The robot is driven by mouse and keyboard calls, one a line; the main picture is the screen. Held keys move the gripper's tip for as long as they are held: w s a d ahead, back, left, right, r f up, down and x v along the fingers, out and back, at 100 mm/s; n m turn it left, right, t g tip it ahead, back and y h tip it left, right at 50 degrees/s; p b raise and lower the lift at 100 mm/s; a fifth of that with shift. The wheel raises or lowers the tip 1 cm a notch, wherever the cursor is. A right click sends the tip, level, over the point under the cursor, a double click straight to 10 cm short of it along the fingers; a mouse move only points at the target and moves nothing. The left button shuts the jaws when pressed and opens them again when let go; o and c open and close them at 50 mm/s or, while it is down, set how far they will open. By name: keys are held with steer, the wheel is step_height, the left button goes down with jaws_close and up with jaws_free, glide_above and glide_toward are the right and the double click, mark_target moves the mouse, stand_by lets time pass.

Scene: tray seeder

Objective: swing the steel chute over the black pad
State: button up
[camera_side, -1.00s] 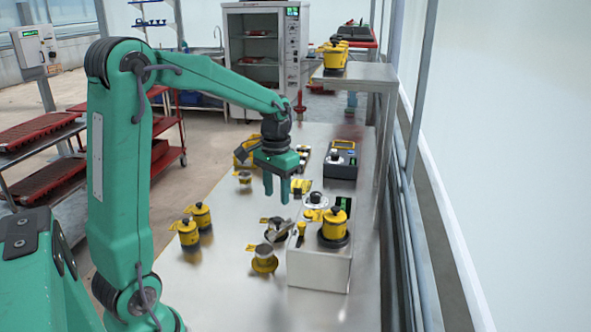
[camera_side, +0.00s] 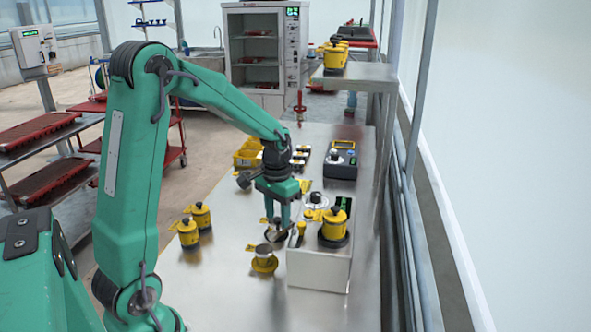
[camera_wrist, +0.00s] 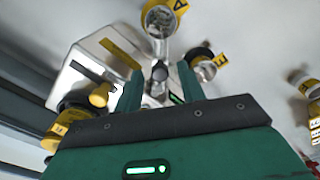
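My gripper (camera_side: 277,222) points down beside the steel box, at its left edge. In the wrist view its two fingers (camera_wrist: 159,74) stand apart, with a round grey knob between them that looks like part of the steel chute (camera_wrist: 160,48). The chute's narrow trough appears to reach towards the silver-topped cup marked A (camera_wrist: 160,20); this cup also shows in the side view (camera_side: 264,262). A black round pad (camera_wrist: 196,53) with a yellow tag lies right of the chute, apart from it. The fingers partly hide the chute and pad in the side view. I cannot tell whether they touch the chute.
The steel box (camera_side: 318,270) carries a yellow pot (camera_side: 335,224) and a small yellow knob (camera_side: 301,229). Two yellow pots (camera_side: 189,235) stand to the left. A dark meter (camera_side: 341,164) and a yellow bin (camera_side: 248,153) are behind. The table's front left is clear.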

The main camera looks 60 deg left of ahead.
jaws_close()
steer(key=shift+a, duration=0.1)
steer(key=w+a+m, duration=0.4)
steer(key=m, duration=1.3)
steer(key=shift+w+a, duration=0.25)
steer(key=shift+w, duration=0.15)
stand_by(0.4)
steer(key=shift+o, duration=0.7)
jaws_free()
